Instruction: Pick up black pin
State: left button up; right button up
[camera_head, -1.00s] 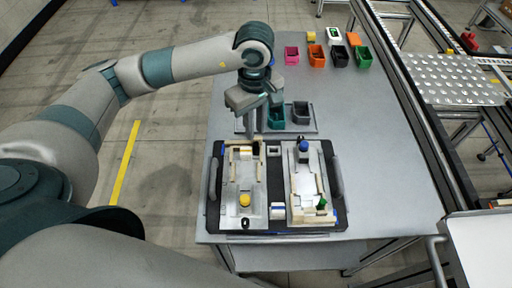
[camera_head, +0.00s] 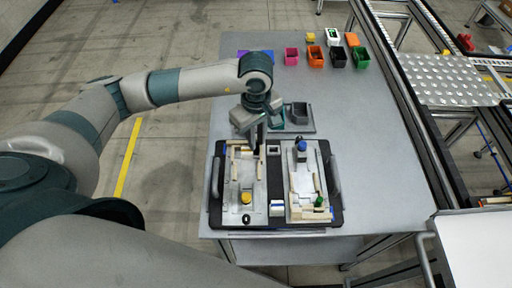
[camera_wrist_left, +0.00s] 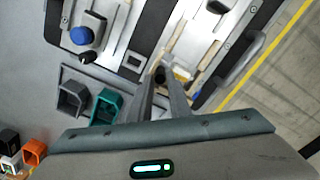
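The black pin (camera_wrist_left: 160,75) shows in the left wrist view as a small dark shape between my left fingertips. In the head view it is mostly hidden by the fingers, at the upper right of the left fixture (camera_head: 232,206). My left gripper (camera_head: 257,150) points down right over that spot. In the left wrist view the gripper (camera_wrist_left: 163,82) has a gap between its fingers, and its tips are around or just above the pin. I cannot tell whether they touch it. My right gripper is not in view.
The black pallet (camera_head: 276,183) also bears a right fixture with a blue pin (camera_head: 302,145) and a green pin (camera_head: 319,201). A yellow pin (camera_head: 246,198) stands on the left fixture. Grey and teal bins (camera_head: 298,113) stand just behind. Coloured bins (camera_head: 291,57) line the table's far end.

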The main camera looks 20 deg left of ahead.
pick_arm(q)
jog(key=shift+s+f, duration=0.4)
jog(key=shift+f, duration=0.2)
jog(key=shift+d, duration=0.1)
grip_shut()
jog(key=shift+w+r+b, duration=0.35)
jog(key=shift+r+b, duration=0.35)
jog(key=shift+b, duration=0.05)
notch_tip(320, 180, up, 3)
jog(key=shift+d+f+b, duration=0.15)
jog(key=shift+b, duration=0.55)
jog(key=s+d+r+b, duration=0.1)
jog(key=d+r+b, duration=0.3)
jog(key=d+r, duration=0.3)
jog(key=d, duration=0.4)
jog(key=shift+s+r, duration=0.15)
jog(key=shift+s, duration=0.1)
